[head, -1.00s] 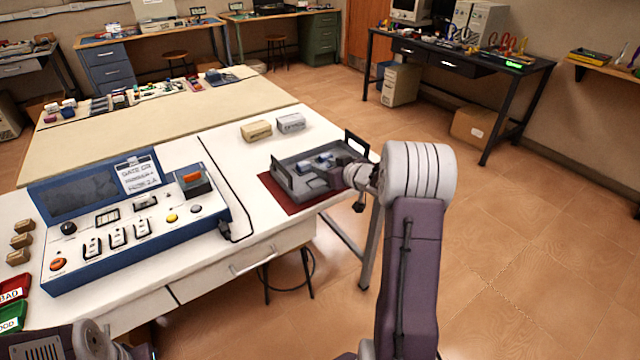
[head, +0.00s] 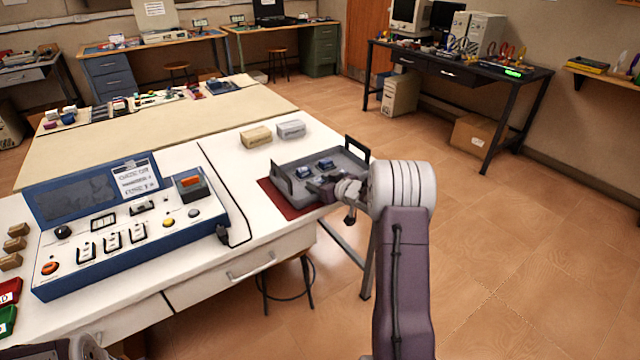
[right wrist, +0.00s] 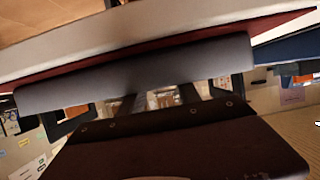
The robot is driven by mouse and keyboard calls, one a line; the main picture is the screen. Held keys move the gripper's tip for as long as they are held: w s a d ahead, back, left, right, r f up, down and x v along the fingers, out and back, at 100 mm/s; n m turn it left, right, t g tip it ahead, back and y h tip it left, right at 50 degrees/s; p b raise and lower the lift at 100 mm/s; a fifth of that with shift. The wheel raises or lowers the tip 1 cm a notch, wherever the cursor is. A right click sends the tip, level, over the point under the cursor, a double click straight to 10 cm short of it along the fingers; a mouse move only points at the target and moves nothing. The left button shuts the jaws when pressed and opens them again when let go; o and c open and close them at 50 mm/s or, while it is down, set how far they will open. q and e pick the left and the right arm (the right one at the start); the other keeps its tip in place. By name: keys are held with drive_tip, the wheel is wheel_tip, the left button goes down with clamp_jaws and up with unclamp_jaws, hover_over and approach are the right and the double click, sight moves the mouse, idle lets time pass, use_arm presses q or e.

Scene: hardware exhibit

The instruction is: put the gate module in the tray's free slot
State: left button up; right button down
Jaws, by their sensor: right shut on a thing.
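The grey tray (head: 355,159) with raised dark end handles stands on a dark red mat at the white bench's right end. Two small blue-topped modules (head: 326,165) sit inside it. My right gripper (head: 322,187) is at the tray's near side, low over the front wall. It is shut on a small dark thing, taken to be the gate module, mostly hidden by the fingers and wrist. In the right wrist view the tray's grey wall (right wrist: 140,78) crosses in front of the fingers (right wrist: 158,100) and hides their tips. My left gripper is out of view.
A blue test console (head: 130,225) stands on the bench left of the tray. A beige box (head: 256,136) and a grey box (head: 291,129) stand behind the tray. Red and green bins (head: 8,292) are at far left. Open floor lies to the right.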

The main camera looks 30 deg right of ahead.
drive_tip(key=shift+s+a+f, duration=0.1)
drive_tip(key=shift+s+f, duration=0.1)
drive_tip(key=shift+f, duration=0.5)
drive_tip(key=c, duration=0.9)
unclamp_jaws()
drive_tip(key=shift+f, duration=0.15)
drive_tip(key=shift+o, duration=0.2)
drive_tip(key=shift+r, duration=0.3)
drive_tip(key=r+p+v, duration=0.1)
drive_tip(key=p+v, duration=0.1)
drive_tip(key=v, duration=1)
drive_tip(key=shift+w+p, duration=0.15)
drive_tip(key=shift+p, duration=0.25)
drive_tip(key=shift+r, duration=0.1)
